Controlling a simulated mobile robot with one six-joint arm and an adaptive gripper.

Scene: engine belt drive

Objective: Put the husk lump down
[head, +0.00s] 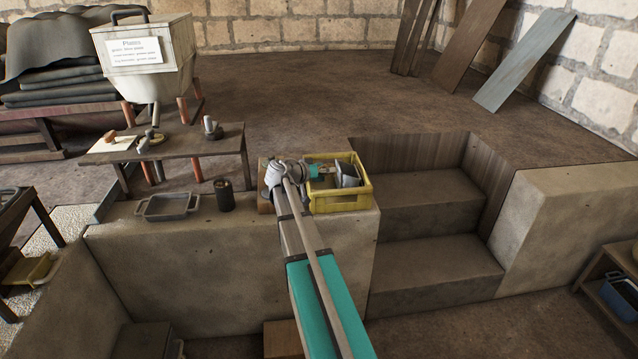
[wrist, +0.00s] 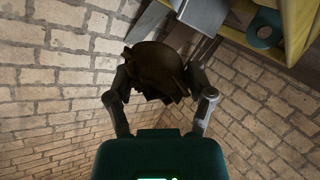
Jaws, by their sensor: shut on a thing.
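In the wrist view the husk lump (wrist: 158,70), a dark brown, rough-edged rounded piece, sits between the two fingers of my gripper (wrist: 160,88). My gripper is shut on it, with a finger on each side. In the head view my gripper (head: 327,171) is at the yellow crate (head: 341,203) on the stone ledge. The arm comes up to it from the front. I cannot make out the lump clearly in the head view. What lies directly under the lump is hidden.
A grey tray (head: 167,208) and a dark cup (head: 224,195) stand on the ledge to the left. A low wooden table (head: 185,140) with small items stands behind them. A stepped recess (head: 430,205) drops away right of the crate. A brown block is beside the crate.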

